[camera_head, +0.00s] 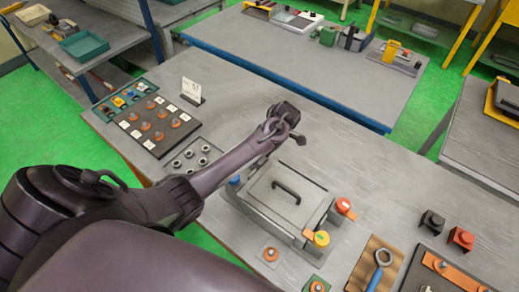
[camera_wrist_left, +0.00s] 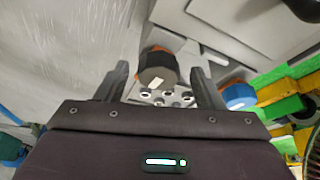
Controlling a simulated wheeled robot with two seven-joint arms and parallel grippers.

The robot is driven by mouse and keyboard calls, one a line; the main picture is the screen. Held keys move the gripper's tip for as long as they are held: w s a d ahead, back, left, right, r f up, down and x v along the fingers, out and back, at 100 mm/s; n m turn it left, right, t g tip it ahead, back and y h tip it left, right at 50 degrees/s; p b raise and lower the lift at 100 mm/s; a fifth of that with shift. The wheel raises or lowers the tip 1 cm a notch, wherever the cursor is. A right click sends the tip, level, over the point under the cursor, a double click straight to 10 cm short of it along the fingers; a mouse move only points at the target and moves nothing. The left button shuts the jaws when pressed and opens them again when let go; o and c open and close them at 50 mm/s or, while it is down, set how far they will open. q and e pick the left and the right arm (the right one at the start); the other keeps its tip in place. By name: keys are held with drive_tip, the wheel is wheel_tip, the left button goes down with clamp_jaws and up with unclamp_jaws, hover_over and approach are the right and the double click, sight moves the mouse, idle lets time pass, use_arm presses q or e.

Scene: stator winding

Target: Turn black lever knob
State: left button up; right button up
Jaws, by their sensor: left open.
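The black lever knob (camera_wrist_left: 157,68) shows in the left wrist view, with a black cap, a pale mark and an orange part behind it. My left gripper (camera_wrist_left: 160,78) is open, its two fingers to either side of the knob in the picture with gaps visible; the depth between them is hard to tell. In the head view my left gripper (camera_head: 290,126) is above the far side of the grey lidded box (camera_head: 285,193), and the black knob is hidden there behind my gripper and wrist. My right gripper is not in view.
Around the box are a blue knob (camera_head: 234,180), a red knob (camera_head: 345,206) and a yellow knob (camera_head: 321,239). A blue-handled ring tool (camera_head: 380,268) lies to the right. A panel of orange knobs (camera_head: 155,125) is at left.

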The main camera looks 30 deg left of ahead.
use_arm(q)
drive_tip(key=b+v, duration=0.2)
drive_tip(key=v, duration=0.5)
drive_tip(key=shift+r, duration=0.3)
drive_tip(key=shift+w+d, duration=0.1)
